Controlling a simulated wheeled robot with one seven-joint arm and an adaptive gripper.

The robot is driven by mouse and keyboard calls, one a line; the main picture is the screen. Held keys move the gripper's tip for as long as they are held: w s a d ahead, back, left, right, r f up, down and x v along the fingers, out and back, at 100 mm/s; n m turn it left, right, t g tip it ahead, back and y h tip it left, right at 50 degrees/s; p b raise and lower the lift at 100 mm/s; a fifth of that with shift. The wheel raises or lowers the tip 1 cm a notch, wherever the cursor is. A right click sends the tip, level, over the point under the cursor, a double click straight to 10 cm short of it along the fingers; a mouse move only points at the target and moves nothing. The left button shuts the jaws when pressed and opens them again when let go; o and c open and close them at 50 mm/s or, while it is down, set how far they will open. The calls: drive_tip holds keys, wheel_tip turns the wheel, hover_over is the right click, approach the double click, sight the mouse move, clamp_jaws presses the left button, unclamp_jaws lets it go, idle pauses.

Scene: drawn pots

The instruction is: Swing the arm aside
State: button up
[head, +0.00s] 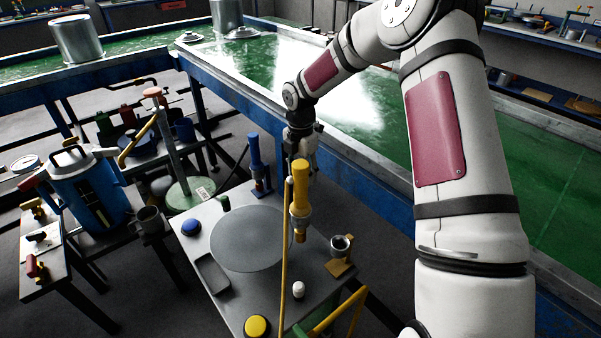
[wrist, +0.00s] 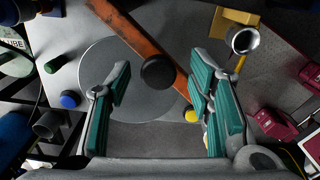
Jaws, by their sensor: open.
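A dark round knob (wrist: 158,72) and an orange bar (wrist: 140,38) show between and beyond the pads. I cannot tell how far below the pads they are, and nothing is clearly held. My arm runs from the right side of the head view up and over to the gripper.
A long green-topped bench (head: 250,55) stands behind. A blue jug (head: 88,190) stands at left.

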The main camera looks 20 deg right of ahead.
drive_tip(key=shift+r, duration=0.1)
wheel_tip(320, 180, up, 12)
idle(0.5)
